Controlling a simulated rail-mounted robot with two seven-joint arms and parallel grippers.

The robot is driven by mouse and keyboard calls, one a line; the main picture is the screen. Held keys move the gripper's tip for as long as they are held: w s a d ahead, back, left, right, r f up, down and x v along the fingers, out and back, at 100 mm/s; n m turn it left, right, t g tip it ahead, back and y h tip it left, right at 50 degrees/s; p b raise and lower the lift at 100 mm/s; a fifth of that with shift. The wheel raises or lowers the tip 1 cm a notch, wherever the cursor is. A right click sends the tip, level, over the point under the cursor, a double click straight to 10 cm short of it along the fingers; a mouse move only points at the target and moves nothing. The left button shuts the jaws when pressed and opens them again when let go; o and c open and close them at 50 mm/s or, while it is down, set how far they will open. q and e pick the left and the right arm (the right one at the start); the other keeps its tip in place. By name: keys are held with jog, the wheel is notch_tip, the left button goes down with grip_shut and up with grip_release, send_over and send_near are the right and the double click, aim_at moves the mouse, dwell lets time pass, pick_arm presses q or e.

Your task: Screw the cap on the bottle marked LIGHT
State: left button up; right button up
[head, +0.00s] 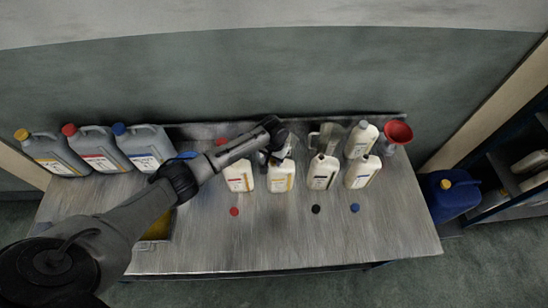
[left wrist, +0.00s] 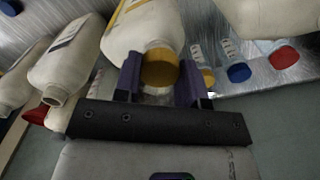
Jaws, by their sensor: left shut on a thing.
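My left gripper (head: 280,152) reaches over the row of white bottles, at the top of the bottle with the yellow label (head: 281,176). In the left wrist view its two fingers (left wrist: 160,70) are closed on the sides of a yellow cap (left wrist: 160,66). The cap sits at the mouth of that upright white bottle (left wrist: 143,28); I cannot tell whether it is threaded on. The label words are too small to read, so LIGHT cannot be confirmed. My right gripper is not in view.
White bottles stand on both sides: red-labelled (head: 238,177) left, others (head: 322,172) (head: 358,173) right. Loose red (head: 234,211), black (head: 315,210) and blue (head: 354,208) caps lie in front. A red funnel (head: 397,132) is at back right, grey jugs (head: 100,149) at left.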

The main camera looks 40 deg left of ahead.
pick_arm(q)
jog(key=shift+f, duration=0.2)
jog(key=o, duration=1)
jog(key=shift+c, duration=0.2)
jog(key=shift+r, duration=0.2)
notch_tip(320, 180, up, 13)
jog(key=shift+r+b, duration=0.2)
jog(key=shift+b, duration=0.2)
